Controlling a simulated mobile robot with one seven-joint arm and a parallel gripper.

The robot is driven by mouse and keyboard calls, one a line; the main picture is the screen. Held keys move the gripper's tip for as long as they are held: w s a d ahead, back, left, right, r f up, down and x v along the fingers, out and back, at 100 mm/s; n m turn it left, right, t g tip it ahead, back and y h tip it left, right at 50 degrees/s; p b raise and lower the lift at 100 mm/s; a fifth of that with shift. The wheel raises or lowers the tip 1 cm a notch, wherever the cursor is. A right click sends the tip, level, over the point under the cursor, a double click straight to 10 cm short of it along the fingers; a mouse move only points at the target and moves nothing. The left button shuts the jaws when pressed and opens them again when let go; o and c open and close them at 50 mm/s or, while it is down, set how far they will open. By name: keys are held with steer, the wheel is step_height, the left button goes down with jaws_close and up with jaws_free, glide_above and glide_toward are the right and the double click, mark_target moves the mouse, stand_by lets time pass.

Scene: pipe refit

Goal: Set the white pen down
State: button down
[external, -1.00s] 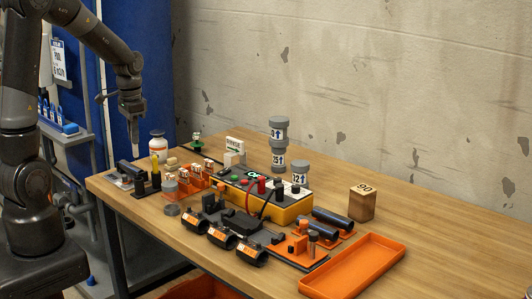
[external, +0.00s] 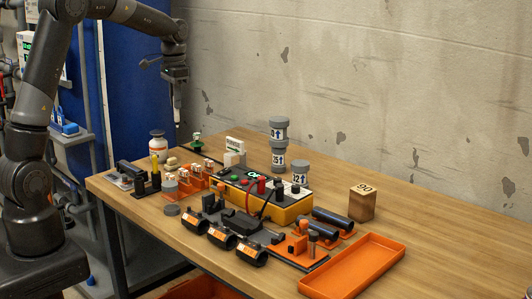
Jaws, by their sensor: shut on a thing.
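My gripper (external: 176,82) is at the upper left of the external view, above the back left part of the table and in front of the blue panel's edge. It is shut on the white pen (external: 177,103), a thin pale stick that points straight down. The pen's lower end hangs in the air, clear of the things below it. Its upper end is hidden in the jaws.
The right side of the table is clear.

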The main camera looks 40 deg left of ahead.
steer(key=w+d+f, duration=0.2)
steer(key=w+f, duration=0.1)
steer(key=w, duration=0.4)
steer(key=w+d+f, duration=0.2)
steer(key=w+f, duration=0.1)
steer(key=w, duration=0.4)
steer(key=shift+w+a+f, duration=0.85)
steer(key=shift+a+f, duration=0.95)
steer(key=shift+f, duration=0.1)
steer(key=shift+w+a+f, duration=0.85)
steer(key=shift+a+f, duration=0.9)
steer(key=shift+f, duration=0.2)
steer(key=shift+w+a+f, duration=0.85)
steer(key=shift+a+f, duration=0.95)
steer(key=shift+f, duration=0.1)
steer(key=shift+f, duration=0.2)
steer(key=c, duration=1.4)
jaws_free()
step_height(320, 180, up, 13)
steer(key=shift+f, duration=0.2)
